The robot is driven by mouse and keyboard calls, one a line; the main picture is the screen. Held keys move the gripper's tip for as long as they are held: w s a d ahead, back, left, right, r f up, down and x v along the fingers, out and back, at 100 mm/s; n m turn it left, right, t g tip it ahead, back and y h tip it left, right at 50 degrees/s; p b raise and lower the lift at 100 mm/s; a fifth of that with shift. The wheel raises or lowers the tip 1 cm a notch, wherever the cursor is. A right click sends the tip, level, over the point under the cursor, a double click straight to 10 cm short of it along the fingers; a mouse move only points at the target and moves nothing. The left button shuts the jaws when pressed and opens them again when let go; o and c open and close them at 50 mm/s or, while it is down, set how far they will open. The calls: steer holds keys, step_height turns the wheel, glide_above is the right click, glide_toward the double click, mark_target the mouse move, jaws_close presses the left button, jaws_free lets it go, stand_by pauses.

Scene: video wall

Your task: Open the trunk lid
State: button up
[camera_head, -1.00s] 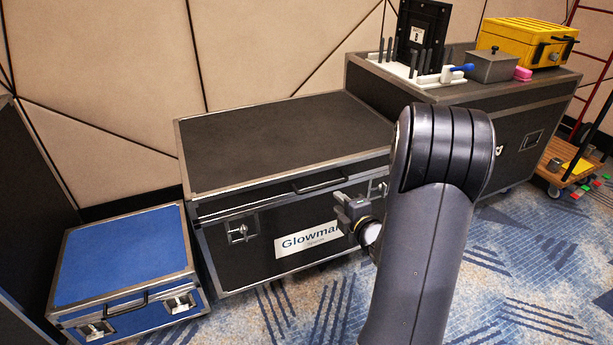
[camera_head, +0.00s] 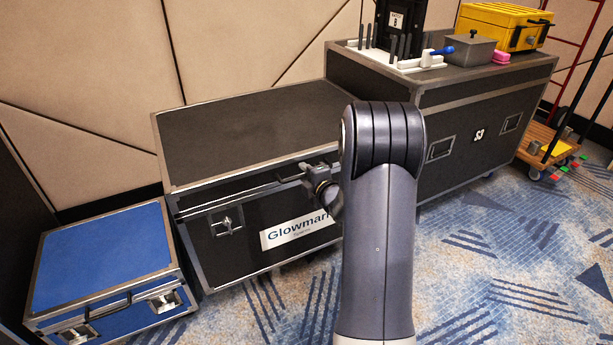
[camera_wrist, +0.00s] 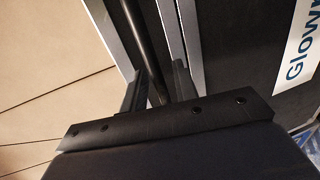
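The black trunk (camera_head: 215,259) has metal edges and a white Glowmark label (camera_head: 298,232). Its lid (camera_head: 250,130) looks down flat. The dark bar handle (camera_head: 262,188) on the lid's front edge is partly hidden by my gripper. My gripper (camera_head: 308,172) is at the handle's right part, in front of the lid edge. In the wrist view, the handle bar (camera_wrist: 143,45) runs between the two fingers of my gripper (camera_wrist: 158,85). The fingers stand apart, with a gap at least on the right of the bar. A latch (camera_head: 226,222) is on the trunk's front left.
A blue case (camera_head: 105,255) stands at the left of the trunk. A taller black case (camera_head: 450,110) stands at the right with a yellow box (camera_head: 500,25) and grey box (camera_head: 468,50) on top. A wooden cart (camera_head: 545,145) is far right. Carpet in front is clear.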

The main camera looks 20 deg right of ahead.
steer(key=shift+c, duration=0.3)
jaws_close()
stand_by(0.3)
